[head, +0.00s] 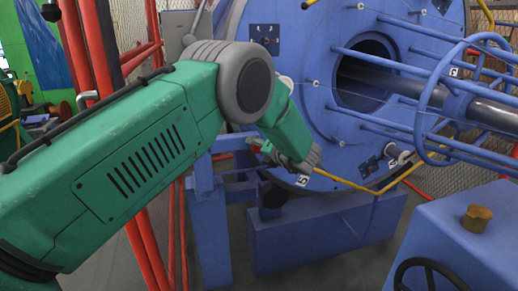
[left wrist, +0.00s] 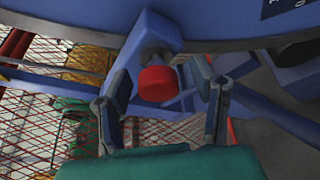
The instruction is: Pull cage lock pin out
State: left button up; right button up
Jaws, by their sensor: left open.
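In the left wrist view, a red round knob (left wrist: 158,84), which looks like the end of the cage lock pin, sits on a grey metal shank below a blue bracket (left wrist: 150,30). My left gripper (left wrist: 164,92) is open, with one dark finger on each side of the knob in the picture. No contact with it shows; how far the knob lies ahead is hard to tell. In the head view, my green left arm reaches to the lower left of the big blue disc (head: 300,95), and its wrist largely hides the gripper and pin. My right gripper is out of view.
Blue rods and a curved blue guard (head: 425,110) stick out from the disc at the right. A yellow bent bar (head: 385,187) runs below it. A blue box with a black handwheel (head: 425,275) stands at lower right. Red pipes (head: 145,235) stand at the left.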

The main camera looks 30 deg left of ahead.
pick_arm(q)
jog(key=shift+a, duration=0.2)
grip_shut()
jog(key=shift+s+d+p, duration=0.35)
jog(key=shift+s+d, duration=0.75)
jog(key=shift+d, duration=0.15)
jog(key=shift+d+f, duration=0.1)
jog(key=shift+f, duration=0.2)
grip_release()
jog(key=shift+s, duration=0.1)
jog(key=shift+r, duration=0.15)
jog(key=shift+d, duration=0.15)
jog(key=shift+d+r, duration=0.1)
jog(key=shift+d, duration=0.1)
send_near(257, 151)
jog(key=v, duration=0.4)
jog(key=shift+s+d, duration=0.15)
jog(key=shift+d, duration=0.1)
